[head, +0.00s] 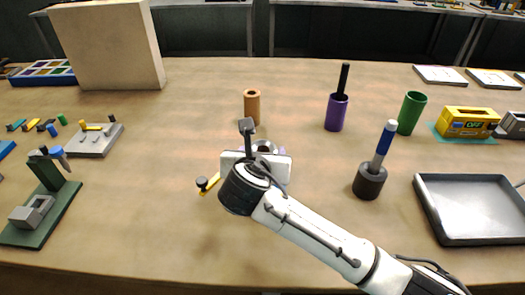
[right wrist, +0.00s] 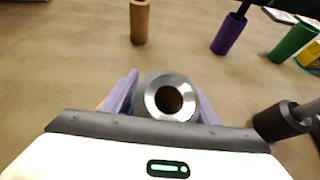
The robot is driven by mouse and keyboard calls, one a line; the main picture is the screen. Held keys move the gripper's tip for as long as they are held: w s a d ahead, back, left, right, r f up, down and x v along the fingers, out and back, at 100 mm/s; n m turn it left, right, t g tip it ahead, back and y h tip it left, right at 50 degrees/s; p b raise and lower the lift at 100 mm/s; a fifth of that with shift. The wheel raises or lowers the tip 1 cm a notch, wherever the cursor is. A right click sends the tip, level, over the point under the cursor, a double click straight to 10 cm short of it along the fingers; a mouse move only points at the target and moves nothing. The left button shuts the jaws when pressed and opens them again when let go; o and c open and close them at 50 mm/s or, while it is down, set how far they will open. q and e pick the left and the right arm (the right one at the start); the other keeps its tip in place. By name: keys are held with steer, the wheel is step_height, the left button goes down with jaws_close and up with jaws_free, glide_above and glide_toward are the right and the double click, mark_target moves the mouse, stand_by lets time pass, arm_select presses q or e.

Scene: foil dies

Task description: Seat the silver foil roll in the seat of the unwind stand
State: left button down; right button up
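The silver foil roll (right wrist: 158,83) shows as a bright ring with a dark bore between the two lavender fingers of my right gripper (right wrist: 168,100). A narrow gap seems to show beside the left finger; contact on the other side is unclear. In the head view the roll (head: 265,146) is mostly hidden behind my right gripper (head: 262,155), near the table's middle. Its underside and what it rests on are hidden. I cannot pick out the unwind stand for certain; a yellow piece with a black knob (head: 206,184) juts out left of the gripper. My left gripper is not in view.
A brown cylinder (head: 251,106) stands behind the gripper. A purple cylinder (head: 336,113), a green cylinder (head: 411,113) and a dark holder with a blue-handled tool (head: 369,183) stand to the right. A grey tray (head: 473,238) lies at right. A green-based fixture (head: 62,210) stands at left.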

steer(key=v, duration=1.2)
steer(key=shift+p, duration=0.3)
steer(key=shift+a, duration=0.1)
